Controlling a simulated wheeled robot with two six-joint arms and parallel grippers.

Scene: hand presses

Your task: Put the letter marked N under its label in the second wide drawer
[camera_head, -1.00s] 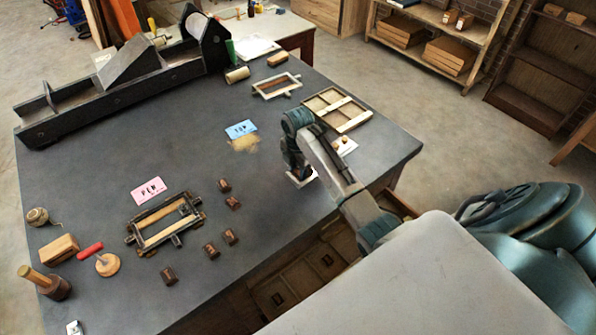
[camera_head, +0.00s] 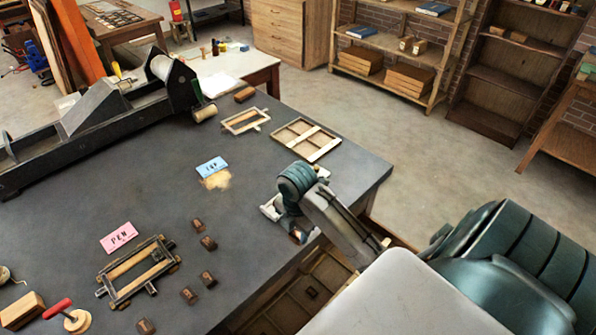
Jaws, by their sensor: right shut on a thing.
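My right gripper (camera_head: 297,234) is at the right front edge of the dark table, pointing down. It is shut on a small brown block, mostly hidden by the fingers; its mark cannot be read. Several small brown letter blocks (camera_head: 208,243) lie on the table near a wooden frame (camera_head: 138,270); their letters are too small to read. Wooden drawers or compartments (camera_head: 329,272) show below the table's front edge, partly hidden by my arm. I cannot tell which is the second wide one, and no label is readable. My left gripper is not in view.
A pink card (camera_head: 118,238) reading PEN and a blue card (camera_head: 211,167) lie on the table (camera_head: 130,190). A pale frame (camera_head: 245,120) and a divided tray (camera_head: 305,139) lie at the back right. A long black press (camera_head: 85,130) stands at the back left. The table's middle is clear.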

